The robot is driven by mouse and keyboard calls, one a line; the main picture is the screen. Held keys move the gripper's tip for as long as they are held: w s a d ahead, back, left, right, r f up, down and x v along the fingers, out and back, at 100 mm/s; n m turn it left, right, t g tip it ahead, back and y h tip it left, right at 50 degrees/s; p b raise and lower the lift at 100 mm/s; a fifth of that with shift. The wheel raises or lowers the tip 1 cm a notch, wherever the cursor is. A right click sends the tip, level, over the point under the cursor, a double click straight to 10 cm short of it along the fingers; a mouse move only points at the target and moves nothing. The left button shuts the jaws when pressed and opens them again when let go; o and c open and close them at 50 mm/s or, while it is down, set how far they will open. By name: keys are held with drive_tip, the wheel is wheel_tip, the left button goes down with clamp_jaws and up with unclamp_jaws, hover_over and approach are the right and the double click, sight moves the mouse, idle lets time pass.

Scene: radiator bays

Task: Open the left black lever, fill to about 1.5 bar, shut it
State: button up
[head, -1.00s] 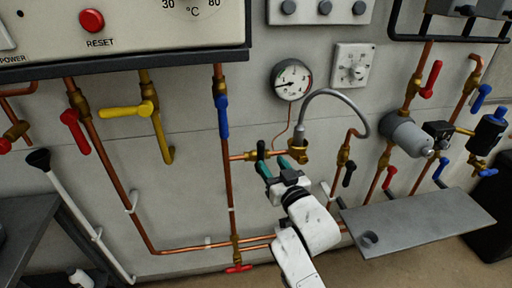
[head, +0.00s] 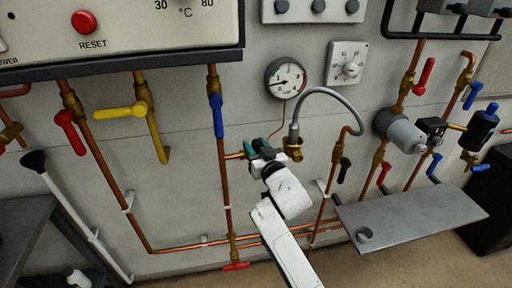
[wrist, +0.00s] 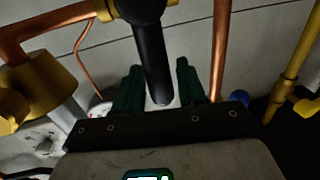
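The left black lever (wrist: 151,60) is on a brass valve in the short copper pipe left of the hose; in the wrist view it lies crosswise to the pipe. My gripper (head: 262,144) is at this lever and mostly hides it in the head view. In the wrist view the green fingers of my gripper (wrist: 158,88) stand apart, one on each side of the lever, with slim gaps showing. The round pressure gauge (head: 286,78) hangs above; its needle points left, low on the scale. The exact reading is too small to tell.
A grey hose (head: 325,92) loops from the left valve to the right pipe, which has another black lever (head: 345,170). A blue lever (head: 217,115) is close left. A grey shelf (head: 410,218) juts out at lower right. A yellow lever (head: 120,111) is further left.

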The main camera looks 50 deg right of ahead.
clamp_jaws()
drive_tip(key=shift+a, duration=0.1)
idle(0.4)
drive_tip(key=w+a+f+n+g, duration=0.2)
drive_tip(key=w+a+f+n, duration=0.1)
drive_tip(key=n, duration=0.6)
drive_tip(key=shift+w+a+n, duration=0.15)
drive_tip(key=shift+a+n, duration=0.25)
drive_tip(key=shift+a, duration=0.45)
drive_tip(key=shift+o, duration=0.9)
unclamp_jaws()
